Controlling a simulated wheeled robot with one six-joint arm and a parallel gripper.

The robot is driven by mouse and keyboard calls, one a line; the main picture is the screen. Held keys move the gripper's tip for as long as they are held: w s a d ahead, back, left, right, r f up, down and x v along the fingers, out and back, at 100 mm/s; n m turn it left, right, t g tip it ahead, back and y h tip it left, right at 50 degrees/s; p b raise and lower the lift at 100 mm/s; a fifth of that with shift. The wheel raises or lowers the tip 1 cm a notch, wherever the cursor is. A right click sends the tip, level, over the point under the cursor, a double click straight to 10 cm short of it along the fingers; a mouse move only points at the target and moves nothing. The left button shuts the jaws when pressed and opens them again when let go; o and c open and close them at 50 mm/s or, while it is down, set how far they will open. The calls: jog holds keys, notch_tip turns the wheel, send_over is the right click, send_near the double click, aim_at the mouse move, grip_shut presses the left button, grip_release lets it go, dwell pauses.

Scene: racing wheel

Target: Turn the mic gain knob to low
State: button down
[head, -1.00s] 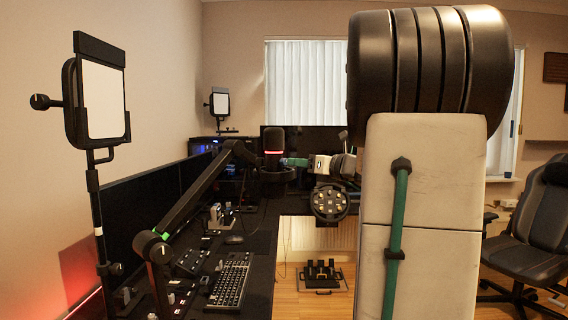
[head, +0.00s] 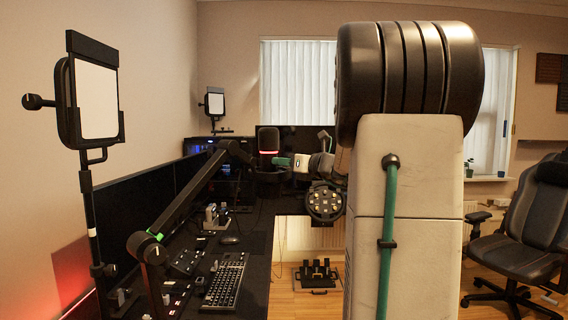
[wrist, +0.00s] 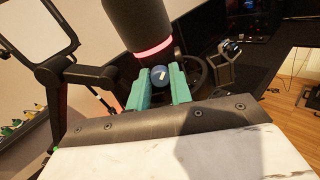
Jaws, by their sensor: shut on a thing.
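The microphone (head: 268,141) is a dark cylinder with a glowing red ring, on a boom arm above the desk. In the wrist view the microphone (wrist: 137,24) hangs at top centre, close above my fingers. The mic gain knob (wrist: 159,75) is a small round blue-grey knob with a white pointer mark. It sits between the two green fingers of my gripper (wrist: 159,88), which is shut on it. In the head view my gripper (head: 284,162) reaches from the right to the microphone's lower part; the knob is hidden there.
The boom arm (head: 190,192) crosses the desk (head: 245,267), which also holds a keyboard (head: 226,281). A lit panel lamp (head: 96,100) stands at left. A steering wheel (head: 325,202) is near the microphone. An office chair (head: 530,225) stands on the right.

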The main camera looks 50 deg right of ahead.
jog(key=n, duration=0.4)
jog(key=shift+n, duration=0.3)
jog(key=n, duration=0.4)
jog(key=shift+a, duration=0.1)
jog(key=shift+n, duration=0.3)
dwell(0.3)
